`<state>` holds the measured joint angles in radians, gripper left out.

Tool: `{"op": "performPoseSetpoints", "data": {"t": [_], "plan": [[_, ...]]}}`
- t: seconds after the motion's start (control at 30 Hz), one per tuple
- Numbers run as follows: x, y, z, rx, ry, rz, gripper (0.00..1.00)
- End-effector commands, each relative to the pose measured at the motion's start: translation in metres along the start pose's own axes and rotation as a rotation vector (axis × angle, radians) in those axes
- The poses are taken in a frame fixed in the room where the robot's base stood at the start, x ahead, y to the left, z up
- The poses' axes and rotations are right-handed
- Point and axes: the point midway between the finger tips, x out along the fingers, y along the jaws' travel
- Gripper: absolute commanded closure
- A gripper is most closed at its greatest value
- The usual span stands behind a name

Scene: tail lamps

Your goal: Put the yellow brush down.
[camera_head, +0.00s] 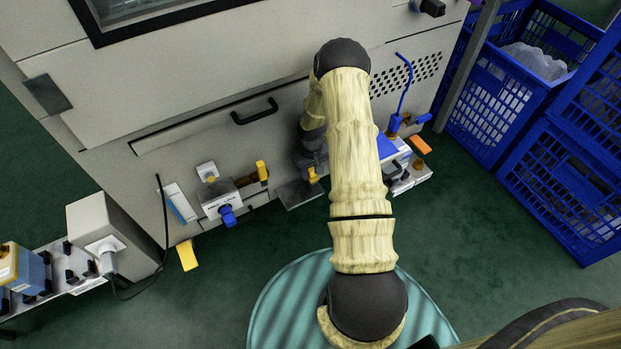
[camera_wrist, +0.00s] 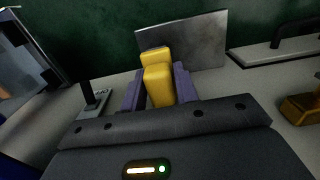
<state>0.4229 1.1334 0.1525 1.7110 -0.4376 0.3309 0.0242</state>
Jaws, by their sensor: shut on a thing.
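The yellow brush (camera_wrist: 158,82) is between the two purple fingers of my gripper (camera_wrist: 157,75) in the wrist view. My gripper is shut on it. In the head view the brush shows as a small yellow piece (camera_head: 313,175) at the end of my arm, low in front of the grey machine. A flat grey metal plate (camera_wrist: 195,40) stands just beyond the brush in the wrist view. I cannot tell whether the brush touches anything below it. Its lower end is hidden by the gripper.
The grey machine (camera_head: 225,75) fills the back. Fixtures with a blue knob (camera_head: 228,215) stand left of my gripper, and a fixture with a blue cable (camera_head: 405,85) stands right. A yellow piece (camera_head: 187,255) juts out at lower left. Blue crates (camera_head: 490,115) stand at the right.

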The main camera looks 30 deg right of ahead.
Motion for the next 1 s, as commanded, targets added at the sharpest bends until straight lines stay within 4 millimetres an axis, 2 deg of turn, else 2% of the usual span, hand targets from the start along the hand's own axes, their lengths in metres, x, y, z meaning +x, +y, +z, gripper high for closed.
{"op": "performPoseSetpoints", "data": {"t": [0.3,0.97,1.0], "plan": [[0.044,0.0,-0.003,0.0,0.0,0.0,0.99],[0.054,0.0,-0.004,0.001,0.0,0.0,0.99],[0.053,0.0,-0.004,0.001,0.0,0.0,0.62]]}}
